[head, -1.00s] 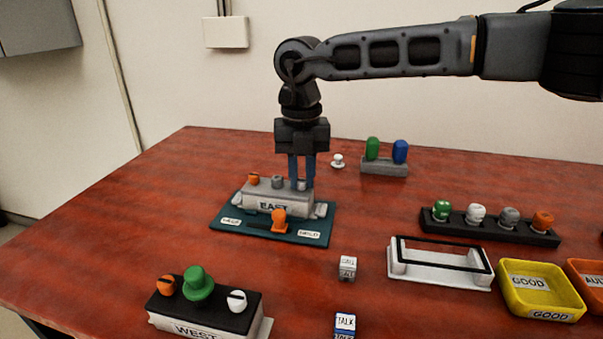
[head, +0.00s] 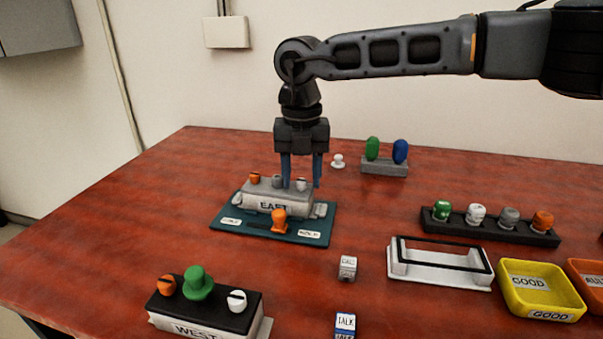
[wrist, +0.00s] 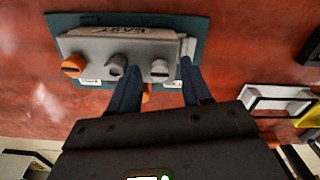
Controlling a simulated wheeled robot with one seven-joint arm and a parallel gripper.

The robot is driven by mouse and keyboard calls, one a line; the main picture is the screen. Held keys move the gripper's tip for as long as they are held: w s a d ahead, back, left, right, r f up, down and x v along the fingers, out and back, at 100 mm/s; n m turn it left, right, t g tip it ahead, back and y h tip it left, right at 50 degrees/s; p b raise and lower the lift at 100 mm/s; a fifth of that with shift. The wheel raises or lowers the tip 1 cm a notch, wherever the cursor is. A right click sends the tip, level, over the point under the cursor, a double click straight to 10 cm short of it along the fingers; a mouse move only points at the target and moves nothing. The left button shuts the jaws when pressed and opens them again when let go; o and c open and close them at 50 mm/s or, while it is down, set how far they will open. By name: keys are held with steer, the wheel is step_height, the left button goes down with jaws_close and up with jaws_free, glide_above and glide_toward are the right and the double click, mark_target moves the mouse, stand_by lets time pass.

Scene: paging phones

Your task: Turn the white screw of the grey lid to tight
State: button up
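The grey lid (head: 262,191) is on the unit marked EAST, with an orange, a grey and a white screw in a row along it. The white screw (head: 301,184) is the rightmost; it also shows in the wrist view (wrist: 160,68), with a dark slot running roughly sideways in the picture. My gripper (head: 301,186) points straight down over it. Its two blue fingers are spread on either side of the screw, with visible gaps, and hold nothing. In the wrist view the fingertips (wrist: 160,63) flank the screw too. How deep it is seated is hard to tell.
The grey screw (head: 277,181) is close beside my left finger, with the orange screw (head: 254,177) beyond. An orange knob (head: 279,217) stands on the teal base plate (head: 228,236) in front. A small white knob (head: 338,161) and a grey holder (head: 384,170) are behind right.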

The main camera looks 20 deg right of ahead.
mark_target(301, 180)
steer(key=shift+r, duration=3.9)
